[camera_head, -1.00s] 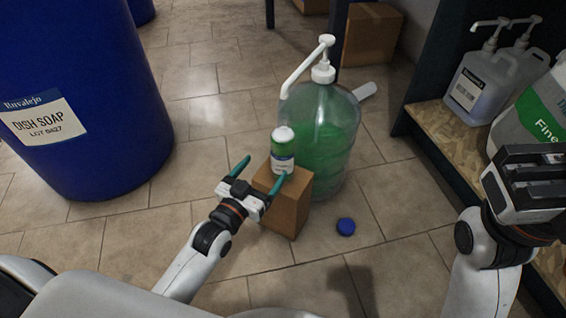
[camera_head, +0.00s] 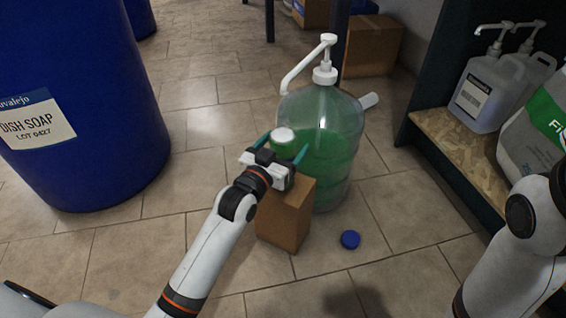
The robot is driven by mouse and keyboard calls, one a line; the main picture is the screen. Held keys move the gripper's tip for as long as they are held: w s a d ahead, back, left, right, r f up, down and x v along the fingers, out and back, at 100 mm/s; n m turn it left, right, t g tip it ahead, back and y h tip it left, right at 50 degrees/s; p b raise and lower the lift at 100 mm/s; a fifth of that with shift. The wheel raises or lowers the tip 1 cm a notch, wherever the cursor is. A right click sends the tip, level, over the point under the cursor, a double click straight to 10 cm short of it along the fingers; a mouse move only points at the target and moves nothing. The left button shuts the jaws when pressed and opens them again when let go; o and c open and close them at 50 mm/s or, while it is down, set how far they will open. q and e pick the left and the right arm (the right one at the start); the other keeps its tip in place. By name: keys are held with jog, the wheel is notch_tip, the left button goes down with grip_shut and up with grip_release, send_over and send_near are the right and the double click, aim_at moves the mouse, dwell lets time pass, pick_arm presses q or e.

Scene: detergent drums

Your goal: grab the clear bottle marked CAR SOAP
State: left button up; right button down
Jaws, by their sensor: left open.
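A small clear bottle (camera_head: 284,136) with a white cap and green liquid stands upright on a brown cardboard box (camera_head: 286,216). Its lower part and label are hidden behind my left gripper (camera_head: 283,146), so I cannot read its marking. My left gripper is open, with one teal finger to each side of the bottle in the picture. I cannot tell whether the fingers touch it. My right forearm shows at the right edge, but its gripper is out of the picture.
A large clear jug (camera_head: 336,172) of green liquid with a white pump stands right behind the box. A blue drum (camera_head: 95,60) labelled DISH SOAP is at left. A blue cap (camera_head: 350,239) lies on the floor. A shelf (camera_head: 462,150) with containers is at right.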

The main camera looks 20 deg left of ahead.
pick_arm(q)
jog(key=shift+c, duration=0.5)
jog(key=c, duration=1.2)
jog(key=shift+r, duration=0.1)
jog(key=c, duration=0.3)
jog(key=shift+r, duration=0.2)
